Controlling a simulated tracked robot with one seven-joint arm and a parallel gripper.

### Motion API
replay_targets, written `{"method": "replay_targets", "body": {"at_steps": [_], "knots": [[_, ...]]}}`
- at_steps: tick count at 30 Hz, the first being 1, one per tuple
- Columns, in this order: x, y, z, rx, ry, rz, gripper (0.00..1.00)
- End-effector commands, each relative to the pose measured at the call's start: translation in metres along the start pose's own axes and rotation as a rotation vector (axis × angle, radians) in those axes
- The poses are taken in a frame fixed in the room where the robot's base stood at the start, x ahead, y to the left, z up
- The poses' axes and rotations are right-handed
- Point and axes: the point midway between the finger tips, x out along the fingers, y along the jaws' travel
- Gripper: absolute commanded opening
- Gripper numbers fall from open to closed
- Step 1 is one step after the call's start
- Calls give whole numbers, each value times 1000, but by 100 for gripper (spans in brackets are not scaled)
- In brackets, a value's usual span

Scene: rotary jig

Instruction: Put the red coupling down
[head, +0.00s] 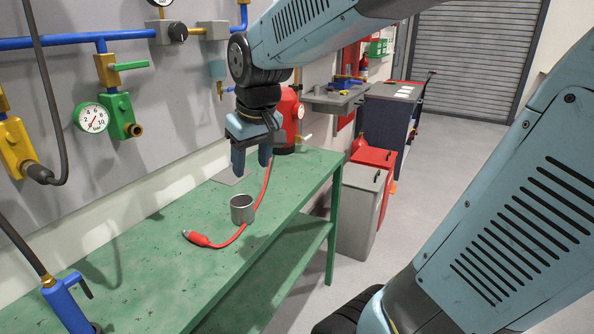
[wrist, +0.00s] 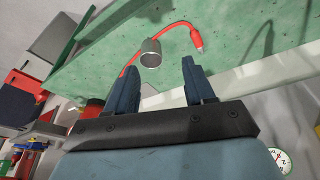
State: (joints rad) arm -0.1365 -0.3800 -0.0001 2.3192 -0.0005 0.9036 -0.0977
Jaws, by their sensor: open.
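The red coupling (head: 197,238) lies on the green bench top, at the end of a red hose (head: 258,196) that curves back along the bench. It also shows in the wrist view (wrist: 197,40), lying on the bench beyond my fingers. My gripper (head: 252,160) is open and empty, with its blue fingers pointing down above the bench, behind the metal cup in the head view. In the wrist view the two fingers (wrist: 158,85) are spread apart with nothing between them. The coupling is apart from the gripper.
A grey metal cup (head: 242,209) stands on the bench (head: 150,270) beside the hose. A blue fitting with a black hose (head: 68,302) is at the bench's near left. Pipes, a gauge (head: 91,118) and valves line the wall. A red vessel (head: 287,120) stands at the far end.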

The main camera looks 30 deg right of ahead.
Motion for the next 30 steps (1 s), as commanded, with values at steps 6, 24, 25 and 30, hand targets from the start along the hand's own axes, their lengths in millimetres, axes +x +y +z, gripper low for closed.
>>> {"method": "replay_targets", "body": {"at_steps": [6,24,25,30], "knots": [[-30,15,52,108,93,29,53],[-46,21,108,225,190,62,53],[-46,21,108,225,190,62,53],[-46,21,108,225,190,62,53]]}}
